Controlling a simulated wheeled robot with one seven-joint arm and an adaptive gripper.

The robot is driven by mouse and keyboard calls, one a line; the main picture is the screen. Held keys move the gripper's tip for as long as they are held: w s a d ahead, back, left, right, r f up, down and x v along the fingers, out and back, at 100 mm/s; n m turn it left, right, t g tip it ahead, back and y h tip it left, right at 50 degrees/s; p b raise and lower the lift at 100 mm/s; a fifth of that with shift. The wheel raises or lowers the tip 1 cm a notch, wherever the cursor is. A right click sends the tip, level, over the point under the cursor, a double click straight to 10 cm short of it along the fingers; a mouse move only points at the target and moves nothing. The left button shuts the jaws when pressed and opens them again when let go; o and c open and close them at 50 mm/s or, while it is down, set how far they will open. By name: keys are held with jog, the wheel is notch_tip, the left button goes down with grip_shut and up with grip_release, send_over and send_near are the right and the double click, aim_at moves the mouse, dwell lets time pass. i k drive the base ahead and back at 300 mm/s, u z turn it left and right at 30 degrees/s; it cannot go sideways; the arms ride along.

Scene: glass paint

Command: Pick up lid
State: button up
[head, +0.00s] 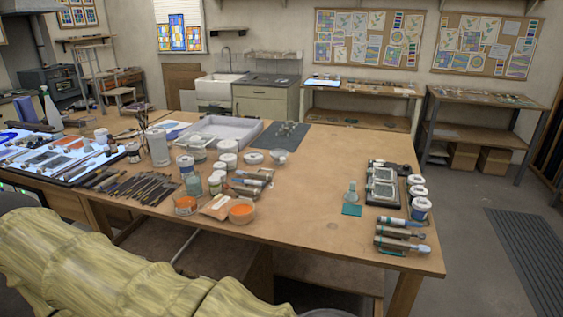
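I cannot tell which lid is meant, and no loose lid can be made out for certain. White-topped jars stand in the middle of the wooden table, among them one white jar (228,161) and a low white round piece (253,157) that may be a tub or a lid. More white-topped jars stand in a row at the right, the nearest with a blue label (420,209). My arm in a yellowish cover fills the lower left, well short of these jars. My gripper is not in view.
The wooden table (310,215) has clear surface in its middle and right. Brushes (130,185), an orange bowl (241,211), a small bottle (350,194), a grey tray (222,131) and a dark tray with glass pieces (383,188) stand on it.

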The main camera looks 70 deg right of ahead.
aim_at(252, 157)
jog(key=z, duration=0.05)
jog(key=k, duration=0.2)
jog(key=z, duration=0.75)
